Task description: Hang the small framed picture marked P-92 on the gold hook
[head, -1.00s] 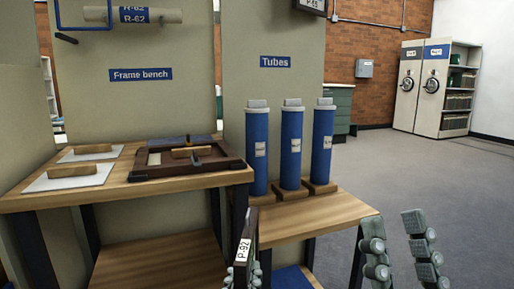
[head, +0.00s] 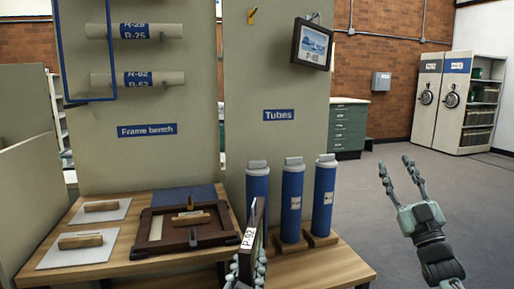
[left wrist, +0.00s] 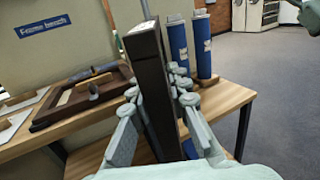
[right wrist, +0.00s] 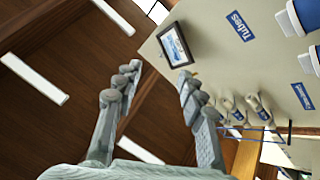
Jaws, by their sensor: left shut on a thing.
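The small framed picture marked P-92 (head: 252,235) is held upright and edge-on to the head camera, its white label on the near edge. My left gripper (head: 247,272) is shut on its lower part, in front of the bench and the tubes. The left wrist view shows the dark frame (left wrist: 150,80) between the fingers. The gold hook (head: 252,14) is bare, high on the panel above the Tubes sign, well above the picture. My right gripper (head: 398,166) is open and empty at the right; its spread fingers also show in the right wrist view (right wrist: 158,78).
Another framed picture (head: 311,45) hangs right of the gold hook. Several blue tubes (head: 293,200) stand on a low wooden table (head: 335,268). The frame bench (head: 105,262) at left carries a dark frame (head: 150,238) and pads. A blue rack (head: 90,100) juts from the left panel. Floor is clear at right.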

